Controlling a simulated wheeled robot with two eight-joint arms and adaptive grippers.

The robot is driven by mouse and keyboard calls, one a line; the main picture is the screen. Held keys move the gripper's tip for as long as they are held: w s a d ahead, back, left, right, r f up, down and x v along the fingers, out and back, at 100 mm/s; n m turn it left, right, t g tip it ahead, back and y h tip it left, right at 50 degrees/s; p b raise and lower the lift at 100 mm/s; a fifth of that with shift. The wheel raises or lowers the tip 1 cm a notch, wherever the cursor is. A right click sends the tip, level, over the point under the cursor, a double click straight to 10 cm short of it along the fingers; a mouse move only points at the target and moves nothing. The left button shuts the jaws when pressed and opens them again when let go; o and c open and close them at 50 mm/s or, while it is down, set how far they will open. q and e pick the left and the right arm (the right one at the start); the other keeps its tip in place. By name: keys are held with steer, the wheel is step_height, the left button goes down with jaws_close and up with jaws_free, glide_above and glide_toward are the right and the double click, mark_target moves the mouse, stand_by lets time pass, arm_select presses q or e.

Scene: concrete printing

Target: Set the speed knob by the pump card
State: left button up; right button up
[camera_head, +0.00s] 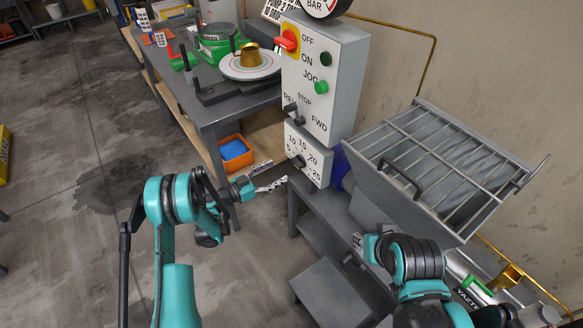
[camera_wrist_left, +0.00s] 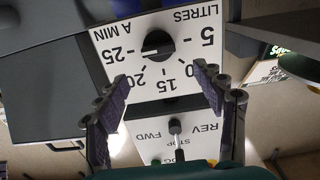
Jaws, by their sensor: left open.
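The speed knob (camera_wrist_left: 158,45) is black on a white dial plate (camera_wrist_left: 110,45) marked 5 to 25 litres a min. In the left wrist view, which is upside down, its white pointer lies towards 25. In the head view the knob (camera_head: 298,161) is on the lower box. A white card lettered PUMP 2 (camera_head: 176,11) stands at the back; its text is only partly readable. My left gripper (camera_head: 277,176) is open and empty, just left of the dial. Its fingers (camera_wrist_left: 160,78) are apart, with the knob beyond them. My right gripper is mostly hidden by its wrist.
Above the dial, the control box (camera_head: 345,75) has a red switch, green buttons and a REV/STOP/FWD lever (camera_head: 293,109). A grated hopper (camera_head: 440,160) stands to the right. The left workbench (camera_head: 215,118) holds a turntable (camera_head: 250,67). An orange bin (camera_head: 236,153) sits below.

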mark_target(294, 163)
arm_select(q)
steer(key=x, duration=0.2)
steer(key=b+x, duration=0.1)
steer(key=x, duration=0.2)
steer(key=b+x, duration=0.1)
steer(key=x, duration=0.1)
steer(key=shift+w+d+f, duration=0.15)
steer(key=shift+d+f, duration=0.1)
steer(key=shift+f, duration=0.1)
steer(key=c, duration=1.2)
